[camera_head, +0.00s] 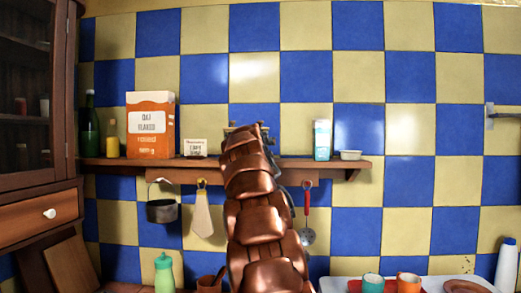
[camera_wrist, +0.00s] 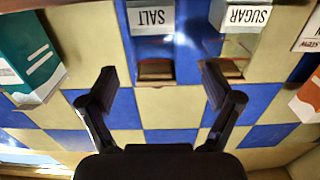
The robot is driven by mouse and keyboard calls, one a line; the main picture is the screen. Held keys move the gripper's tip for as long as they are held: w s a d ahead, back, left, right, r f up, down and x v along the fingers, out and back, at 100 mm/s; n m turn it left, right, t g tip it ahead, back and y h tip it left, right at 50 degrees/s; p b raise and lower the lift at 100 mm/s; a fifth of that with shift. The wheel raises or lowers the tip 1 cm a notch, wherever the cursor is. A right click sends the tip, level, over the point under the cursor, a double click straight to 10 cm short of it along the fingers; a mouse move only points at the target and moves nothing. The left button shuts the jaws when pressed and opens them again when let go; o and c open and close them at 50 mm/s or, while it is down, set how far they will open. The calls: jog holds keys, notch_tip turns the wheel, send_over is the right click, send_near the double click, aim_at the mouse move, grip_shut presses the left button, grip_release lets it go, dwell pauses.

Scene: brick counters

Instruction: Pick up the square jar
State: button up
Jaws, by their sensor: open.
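The wrist view is upside down. It shows two clear jars with brown lids: a jar labelled SALT (camera_wrist: 152,18) at top centre and a jar labelled SUGAR (camera_wrist: 240,17) to its right. Which is meant by the square jar I cannot tell for sure; the salt jar looks square-sided. My gripper (camera_wrist: 162,88) is open and empty. The salt jar's lid lies in line with the gap between its fingers, and the right fingertip overlaps the sugar jar's lid. In the head view my arm hides both jars and most of my gripper.
A wall shelf (camera_head: 345,163) holds a teal-and-white carton (camera_head: 322,141), a small white bowl (camera_head: 351,155), an orange oat flakes box (camera_head: 150,126), a small white box (camera_head: 194,147) and bottles. A pot (camera_head: 162,211) and utensils hang below. A dark cabinet (camera_head: 27,85) stands at left.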

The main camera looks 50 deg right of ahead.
jog(key=p+x, duration=0.1)
jog(key=x, duration=0.1)
jog(key=shift+w+d+r, duration=0.1)
jog(key=shift+d, duration=0.25)
jog(key=shift+s+d+p+x, duration=0.1)
jog(key=shift+p+x, duration=0.5)
jog(key=shift+x, duration=0.1)
jog(key=shift+s+d+p+x, duration=0.1)
jog(key=shift+s+p+x, duration=0.05)
jog(key=shift+p+x, duration=1)
jog(key=shift+x, duration=0.75)
grip_shut()
